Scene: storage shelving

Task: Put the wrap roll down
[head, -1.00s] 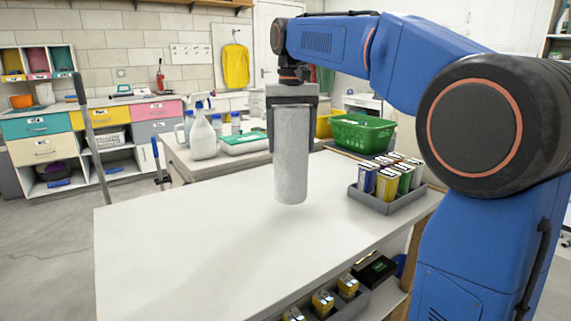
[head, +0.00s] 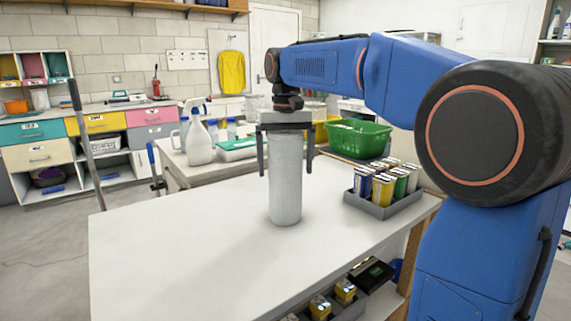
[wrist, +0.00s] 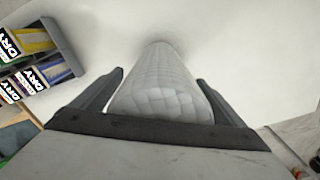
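The wrap roll (head: 285,190) is a pale, whitish cylinder with a quilted surface. It stands upright on the white table (head: 180,240), and its base appears to touch the top. My gripper (head: 287,165) is above and around the roll's upper part, fingers pointing down. The fingers are spread, with a gap between each finger and the roll. In the wrist view the roll (wrist: 162,85) stands between my open fingers (wrist: 160,85), apart from both.
A grey tray (head: 383,210) of several cartons stands to the right of the roll. A green basket (head: 358,138) and a spray bottle (head: 198,140) are behind. The table's left and front areas are clear. More boxes sit on a lower shelf.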

